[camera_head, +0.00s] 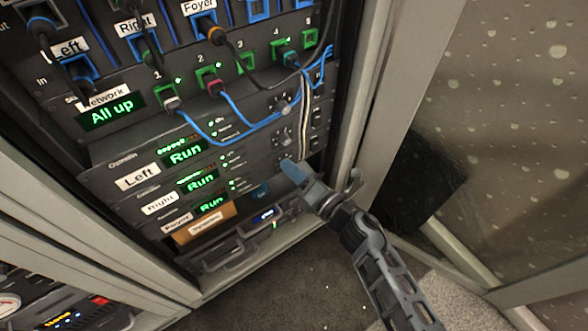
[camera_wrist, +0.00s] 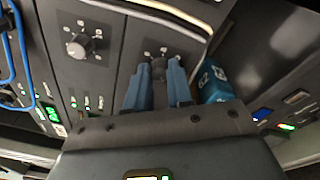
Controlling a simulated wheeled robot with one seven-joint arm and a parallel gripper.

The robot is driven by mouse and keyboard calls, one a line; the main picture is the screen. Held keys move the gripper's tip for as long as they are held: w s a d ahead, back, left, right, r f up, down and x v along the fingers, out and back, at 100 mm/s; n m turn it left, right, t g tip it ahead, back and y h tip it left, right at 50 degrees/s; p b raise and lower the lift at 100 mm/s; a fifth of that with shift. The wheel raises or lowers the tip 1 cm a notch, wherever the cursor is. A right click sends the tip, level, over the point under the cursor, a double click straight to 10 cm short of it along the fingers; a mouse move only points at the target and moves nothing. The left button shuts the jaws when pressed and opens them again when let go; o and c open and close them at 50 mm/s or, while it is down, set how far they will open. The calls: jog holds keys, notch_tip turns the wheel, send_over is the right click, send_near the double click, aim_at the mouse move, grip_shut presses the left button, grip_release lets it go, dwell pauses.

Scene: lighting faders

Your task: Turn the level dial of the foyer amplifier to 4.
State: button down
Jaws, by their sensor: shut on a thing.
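The foyer amplifier (camera_head: 178,222) is the lowest of three stacked amplifiers in the rack, under the ones labelled Left and Right. Its green display (camera_head: 212,205) reads Run. My gripper (camera_head: 291,170) reaches in from the lower right, its blue fingertips against the right part of that amplifier. In the wrist view, my gripper (camera_wrist: 156,85) is shut on a dark round level dial (camera_wrist: 158,68), one finger on each side. Small scale marks show around the dial, too small to read. The pointer's setting cannot be told. In the head view the fingers hide this dial.
Another level dial (camera_wrist: 80,45) sits beside the held one in the wrist view. Blue cables (camera_head: 235,115) and a pale cable (camera_head: 304,115) hang across the rack. A blue labelled object (camera_wrist: 215,82) is close to the right finger. An orange-brown labelled box (camera_head: 205,222) is below.

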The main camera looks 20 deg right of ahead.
jog(key=shift+m, duration=0.3)
jog(key=shift+s+a+f+m+t+h+p, duration=0.1)
jog(key=shift+m+t+h+p, duration=0.3)
jog(key=shift+m, duration=3.35)
jog(key=shift+w+a+f+m+t+h+p, duration=0.15)
jog(key=shift+m+t+h+p, duration=0.3)
jog(key=shift+m, duration=3.25)
jog(key=shift+s+f+m+t+h+p, duration=0.2)
jog(key=shift+m+p, duration=0.35)
jog(key=shift+m, duration=3.2)
jog(key=c, duration=1)
grip_release()
jog(key=shift+r, duration=0.15)
jog(key=p+v, duration=0.1)
jog(key=v, duration=0.6)
jog(key=shift+s+p, duration=0.3)
jog(key=shift+p, duration=0.05)
